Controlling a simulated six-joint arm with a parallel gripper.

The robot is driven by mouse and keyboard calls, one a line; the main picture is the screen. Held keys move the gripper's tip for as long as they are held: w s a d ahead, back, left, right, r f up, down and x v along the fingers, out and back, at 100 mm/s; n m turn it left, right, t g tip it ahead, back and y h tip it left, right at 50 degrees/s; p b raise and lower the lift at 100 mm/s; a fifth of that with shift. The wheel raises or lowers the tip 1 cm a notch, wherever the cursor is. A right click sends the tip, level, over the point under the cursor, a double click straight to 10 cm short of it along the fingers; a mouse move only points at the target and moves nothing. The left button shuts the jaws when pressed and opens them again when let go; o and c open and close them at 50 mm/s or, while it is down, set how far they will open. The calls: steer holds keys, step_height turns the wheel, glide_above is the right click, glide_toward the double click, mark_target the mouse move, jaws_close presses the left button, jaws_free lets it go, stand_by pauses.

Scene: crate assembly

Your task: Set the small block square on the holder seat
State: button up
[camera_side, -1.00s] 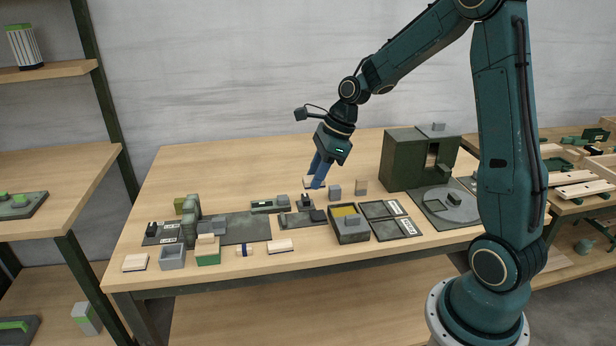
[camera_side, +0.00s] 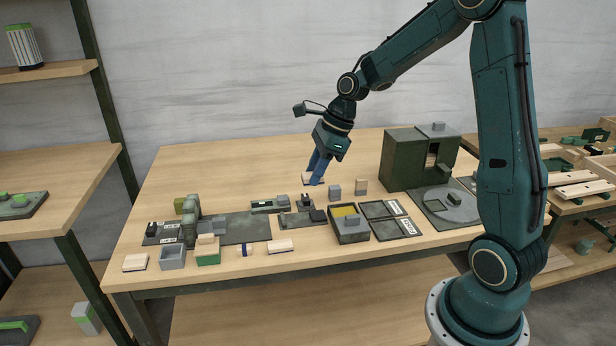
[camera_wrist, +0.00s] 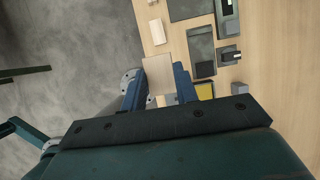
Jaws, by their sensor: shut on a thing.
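My gripper (camera_side: 315,176) hangs above the middle of the table, its blue fingers pointing down and tilted. In the wrist view, the gripper (camera_wrist: 158,82) is shut on a pale wooden small block (camera_wrist: 158,74). In the side view, the block is mostly hidden by the fingers; only a pale edge shows. A dark fixture plate (camera_side: 289,220) with a small black upright piece (camera_side: 306,201) lies below the gripper and may be the holder. Its seat is too small to make out. The block appears clear of the table.
A dark open box with a yellow inside (camera_side: 349,236) stands to the right front. A large green cabinet (camera_side: 403,160) is at right. The table's back left is clear.

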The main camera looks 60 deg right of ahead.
glide_above(295, 220)
step_height(295, 220, down, 12)
steer(key=shift+s+d, duration=0.4)
steer(key=shift+s, duration=0.05)
steer(key=shift+f, duration=0.2)
steer(key=shift+f, duration=3.15)
steer(key=shift+f, duration=0.15)
steer(key=o, duration=1)
